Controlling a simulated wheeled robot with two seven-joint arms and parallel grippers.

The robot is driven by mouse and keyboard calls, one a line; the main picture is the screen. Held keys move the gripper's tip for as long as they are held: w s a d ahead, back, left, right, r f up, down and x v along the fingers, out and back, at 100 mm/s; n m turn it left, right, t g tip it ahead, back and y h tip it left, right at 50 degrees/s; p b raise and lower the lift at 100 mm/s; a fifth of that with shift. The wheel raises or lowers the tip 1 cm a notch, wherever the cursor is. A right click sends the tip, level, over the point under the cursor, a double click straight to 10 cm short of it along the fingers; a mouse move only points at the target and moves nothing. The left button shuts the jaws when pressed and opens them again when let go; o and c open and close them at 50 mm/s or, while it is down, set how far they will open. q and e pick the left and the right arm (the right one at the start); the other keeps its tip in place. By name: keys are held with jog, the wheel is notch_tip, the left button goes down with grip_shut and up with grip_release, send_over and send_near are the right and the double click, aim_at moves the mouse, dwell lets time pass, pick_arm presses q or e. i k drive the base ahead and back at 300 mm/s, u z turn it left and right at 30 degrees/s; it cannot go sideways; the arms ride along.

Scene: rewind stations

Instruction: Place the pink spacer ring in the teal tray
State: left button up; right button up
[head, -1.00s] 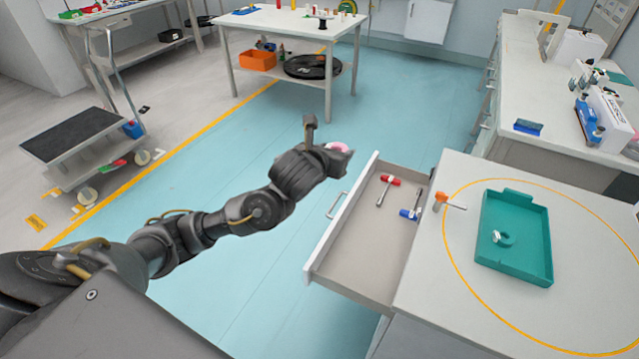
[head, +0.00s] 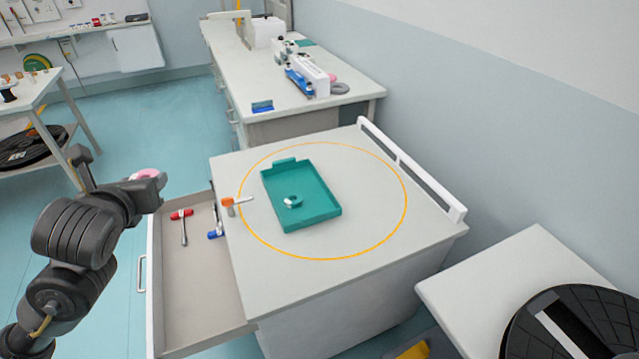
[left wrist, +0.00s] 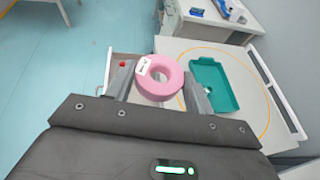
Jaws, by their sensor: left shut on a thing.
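The pink spacer ring (left wrist: 168,82) is held between the fingers of my left gripper (left wrist: 158,92), with a small white label on its face. In the head view the ring (head: 150,174) shows partly, behind my left gripper (head: 143,182), which is up left of the cart top. The teal tray (head: 329,211) lies on the cart top inside an orange circle, to the right of my gripper. It also shows in the left wrist view (left wrist: 226,103). A small ring-like part with a white label (head: 293,202) lies in the tray. My right gripper is not in view.
An open drawer (head: 180,290) juts out below the cart top, holding red- and blue-handled tools. An orange-handled tool (head: 232,204) lies beside the tray.

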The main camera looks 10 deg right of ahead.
aim_at(293, 198)
jog(key=z, duration=2.25)
jog(key=k, duration=0.85)
jog(key=u, duration=1)
jog(key=i, duration=0.5)
